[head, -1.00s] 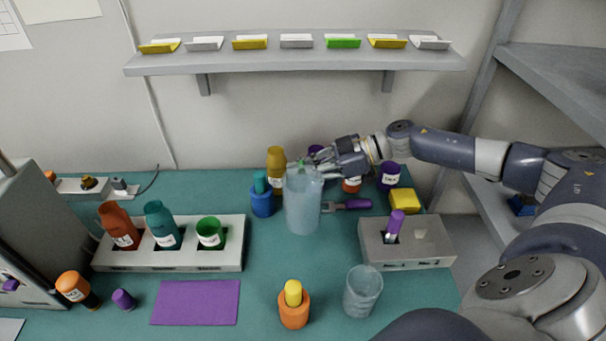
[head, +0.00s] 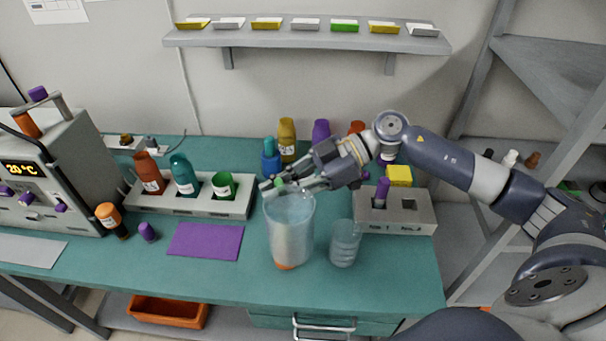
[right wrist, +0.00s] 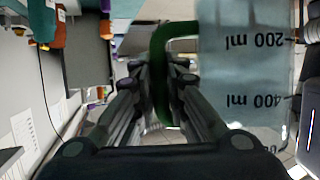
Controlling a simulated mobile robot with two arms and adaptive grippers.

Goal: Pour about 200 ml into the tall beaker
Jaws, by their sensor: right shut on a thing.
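A large translucent pitcher (head: 290,232) with a green handle is held by my right gripper (head: 278,186). The right wrist view shows the fingers shut on the green handle (right wrist: 178,75) and the pitcher's wall (right wrist: 240,60) with 200 ml and 400 ml marks. The pitcher looks upright; I cannot tell its liquid level or whether its base touches the table. A clear beaker (head: 345,243) stands upright on the table just right of the pitcher and looks empty. The pitcher is beside the beaker, not over it. My left gripper is not in view.
Behind are a blue holder (head: 271,162) and a yellow bottle (head: 287,140). A grey block (head: 410,222) stands right of the beaker. A rack of bottles (head: 140,204) and a purple mat (head: 205,241) lie left. An orange item (head: 286,267) is mostly hidden by the pitcher.

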